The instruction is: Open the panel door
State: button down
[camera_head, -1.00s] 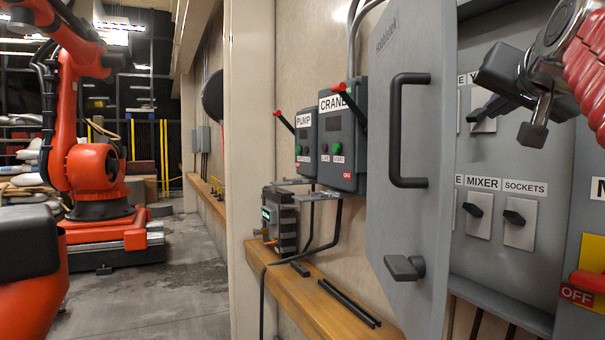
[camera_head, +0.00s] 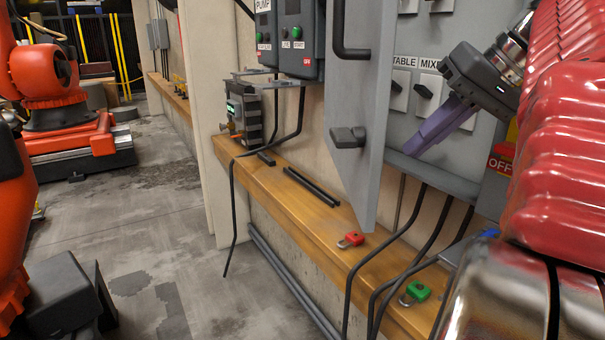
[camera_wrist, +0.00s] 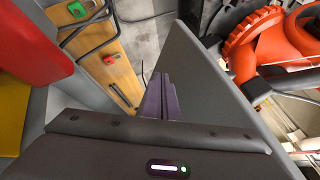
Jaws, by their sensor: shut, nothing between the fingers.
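The grey panel door (camera_head: 372,105) stands swung out from the wall cabinet (camera_head: 430,25), whose inside switches show. The door has a black bar handle (camera_head: 338,42) and a dark latch knob (camera_head: 348,137) on its outer face. My gripper (camera_head: 412,150) has purple fingers, shut and empty. It is on the inner side of the door, in front of the lower switch panel, apart from the handle. In the wrist view the fingers (camera_wrist: 159,95) point along the door's grey inner face (camera_wrist: 205,95); whether they touch it I cannot tell.
A wooden ledge (camera_head: 290,205) runs below, with a red padlock (camera_head: 352,239), a green padlock (camera_head: 417,291) and black rods. Cables hang beneath the cabinet. Control boxes (camera_head: 298,40) are left of the door. An orange robot arm (camera_head: 45,75) stands left; floor between is clear.

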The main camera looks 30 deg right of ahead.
jog(key=shift+s+a+f, duration=0.1)
jog(key=shift+s, duration=0.05)
jog(key=x, duration=1)
dwell(0.4)
